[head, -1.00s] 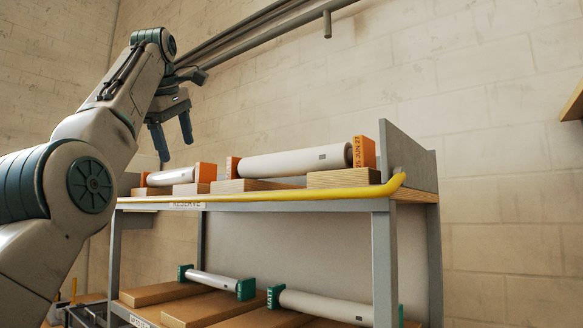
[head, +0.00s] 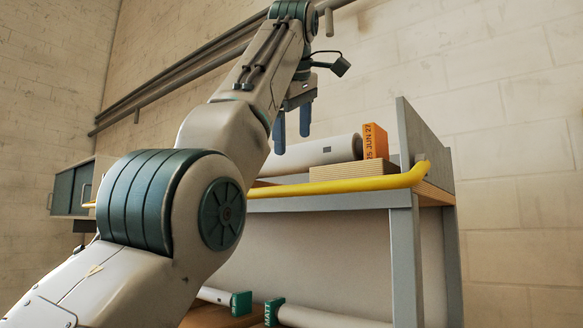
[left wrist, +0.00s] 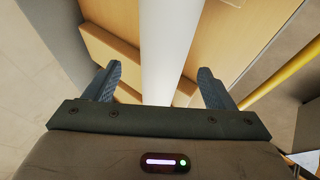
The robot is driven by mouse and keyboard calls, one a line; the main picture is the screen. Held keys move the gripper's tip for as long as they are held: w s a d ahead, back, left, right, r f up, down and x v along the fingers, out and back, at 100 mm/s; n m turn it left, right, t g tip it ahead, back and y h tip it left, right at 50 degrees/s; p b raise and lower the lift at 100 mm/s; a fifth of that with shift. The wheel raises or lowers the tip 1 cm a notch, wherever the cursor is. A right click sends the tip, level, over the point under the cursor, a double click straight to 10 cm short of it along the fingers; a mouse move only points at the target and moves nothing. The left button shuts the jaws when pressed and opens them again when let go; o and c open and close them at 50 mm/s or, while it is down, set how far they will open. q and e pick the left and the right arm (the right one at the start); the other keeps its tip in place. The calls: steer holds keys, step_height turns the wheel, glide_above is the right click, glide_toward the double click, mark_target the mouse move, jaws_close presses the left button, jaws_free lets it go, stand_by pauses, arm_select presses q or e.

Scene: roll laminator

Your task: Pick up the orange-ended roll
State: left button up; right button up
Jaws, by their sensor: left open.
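The orange-ended roll (head: 318,153) lies on the top shelf of a grey rack. The rest of the roll is hidden behind my left arm in the head view. My left gripper (head: 292,128) is open, fingers pointing down, above the roll. In the left wrist view the white roll (left wrist: 170,60) runs between the two fingers of my open left gripper (left wrist: 158,88); I cannot tell whether they touch it. My right gripper is not in view.
A yellow rail (head: 340,185) runs along the front edge of the top shelf, with a grey side panel (head: 425,150) at the right end. Green-ended rolls (head: 325,317) lie on the shelf below. Pipes run along the wall behind.

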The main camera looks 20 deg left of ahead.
mark_target(293, 152)
arm_select(q)
steer(key=b+x, duration=0.1)
steer(key=x, duration=0.2)
steer(key=shift+s+d+f, duration=0.1)
steer(key=shift+d+f, duration=0.05)
steer(key=shift+f, duration=0.15)
steer(key=shift+f+b, duration=0.3)
steer(key=shift+w+a+f, duration=0.2)
steer(key=shift+w+a, duration=0.05)
steer(key=shift+w, duration=0.35)
steer(key=shift+s+d+r, duration=0.1)
steer(key=shift+s, duration=0.15)
steer(key=c, duration=1)
steer(key=shift+r, duration=0.1)
steer(key=c, duration=0.6)
steer(key=shift+w, duration=0.15)
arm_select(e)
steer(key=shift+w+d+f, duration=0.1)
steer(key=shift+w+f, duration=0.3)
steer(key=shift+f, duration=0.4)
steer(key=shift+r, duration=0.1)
